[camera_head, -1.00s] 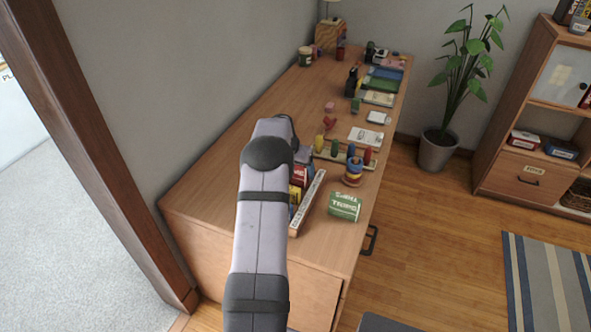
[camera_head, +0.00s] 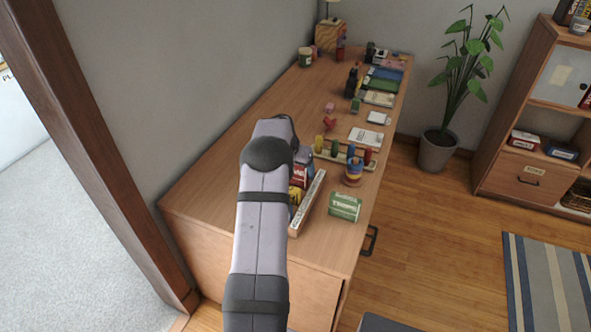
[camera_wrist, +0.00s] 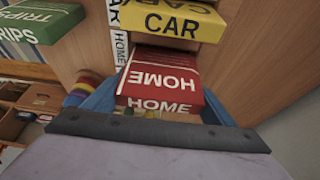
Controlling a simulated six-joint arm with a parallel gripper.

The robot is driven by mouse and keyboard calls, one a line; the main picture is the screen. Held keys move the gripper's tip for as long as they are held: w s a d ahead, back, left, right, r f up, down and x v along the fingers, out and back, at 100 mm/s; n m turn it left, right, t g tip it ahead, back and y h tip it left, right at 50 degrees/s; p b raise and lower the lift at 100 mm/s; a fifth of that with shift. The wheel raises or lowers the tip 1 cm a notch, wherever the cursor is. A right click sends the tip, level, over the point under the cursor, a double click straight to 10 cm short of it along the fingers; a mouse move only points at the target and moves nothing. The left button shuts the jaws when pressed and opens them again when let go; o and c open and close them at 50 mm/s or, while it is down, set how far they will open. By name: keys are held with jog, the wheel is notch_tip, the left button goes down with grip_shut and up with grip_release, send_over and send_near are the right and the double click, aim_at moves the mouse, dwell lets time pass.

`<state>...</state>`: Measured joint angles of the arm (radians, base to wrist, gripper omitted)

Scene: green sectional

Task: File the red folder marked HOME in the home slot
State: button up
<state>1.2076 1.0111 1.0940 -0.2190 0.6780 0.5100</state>
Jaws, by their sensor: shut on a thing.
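In the head view a bit of red (camera_head: 300,176) shows beside my arm, which hides the gripper and most of the folder. A narrow rack with a white labelled edge (camera_head: 308,204) stands there on the desk. In the wrist view its label strip (camera_wrist: 119,42) reads HOME next to the red folder. A yellow CAR folder (camera_wrist: 173,20) sits beyond. I cannot tell how deep the red folder sits.
A green TRIPS box (camera_head: 344,206) stands right of the rack, near the desk's front edge; it also shows in the wrist view (camera_wrist: 42,22). A ring stacker (camera_head: 353,172) and a peg board (camera_head: 345,160) stand behind. Bare desk (camera_head: 215,175) lies left of my arm.

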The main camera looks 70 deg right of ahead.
jog(key=shift+f+b, duration=0.9)
jog(key=shift+f, duration=0.25)
dwell(0.4)
